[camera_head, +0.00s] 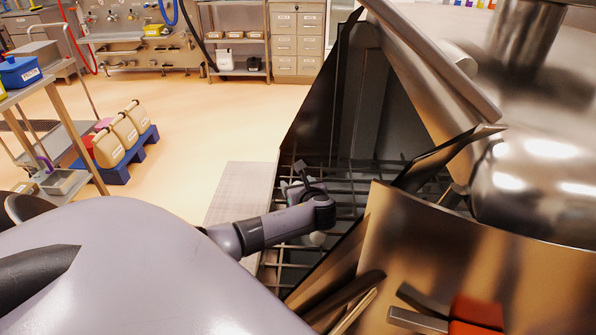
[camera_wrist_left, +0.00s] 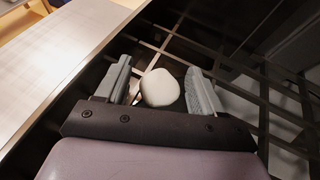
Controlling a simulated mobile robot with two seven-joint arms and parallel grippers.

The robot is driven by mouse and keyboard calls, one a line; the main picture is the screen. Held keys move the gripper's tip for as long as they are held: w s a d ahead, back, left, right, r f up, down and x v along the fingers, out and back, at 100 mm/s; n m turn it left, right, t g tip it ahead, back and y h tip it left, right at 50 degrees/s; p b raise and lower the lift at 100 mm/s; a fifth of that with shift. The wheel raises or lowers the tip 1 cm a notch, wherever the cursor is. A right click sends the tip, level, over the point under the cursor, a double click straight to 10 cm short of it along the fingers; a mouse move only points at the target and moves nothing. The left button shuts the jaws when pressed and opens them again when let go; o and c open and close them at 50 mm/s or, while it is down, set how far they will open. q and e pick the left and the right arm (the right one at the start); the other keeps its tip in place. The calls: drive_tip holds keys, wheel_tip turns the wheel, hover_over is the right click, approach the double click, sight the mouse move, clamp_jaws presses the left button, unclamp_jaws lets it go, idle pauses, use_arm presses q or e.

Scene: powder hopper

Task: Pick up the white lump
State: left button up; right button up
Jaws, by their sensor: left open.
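The white lump (camera_wrist_left: 160,88) is a rounded, smooth piece that lies between the two open fingers of my left gripper (camera_wrist_left: 160,90) in the left wrist view. Small gaps show on both sides of it. My left gripper (camera_head: 296,190) is inside the hopper mouth, low over the grid, and partly hidden by my own wrist. My right gripper is not in view.
The dark bar grid (camera_head: 345,203) spans the hopper opening. Steep metal walls and a raised lid (camera_head: 440,65) close in on the right. A flat metal ledge (camera_head: 238,190) borders the left side. Canisters on a blue pallet (camera_head: 118,172) stand farther off on the floor.

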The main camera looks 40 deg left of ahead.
use_arm(q)
drive_tip(key=c, duration=1.1)
drive_tip(key=shift+r+p, duration=1.55)
drive_tip(key=shift+r, duration=8.5)
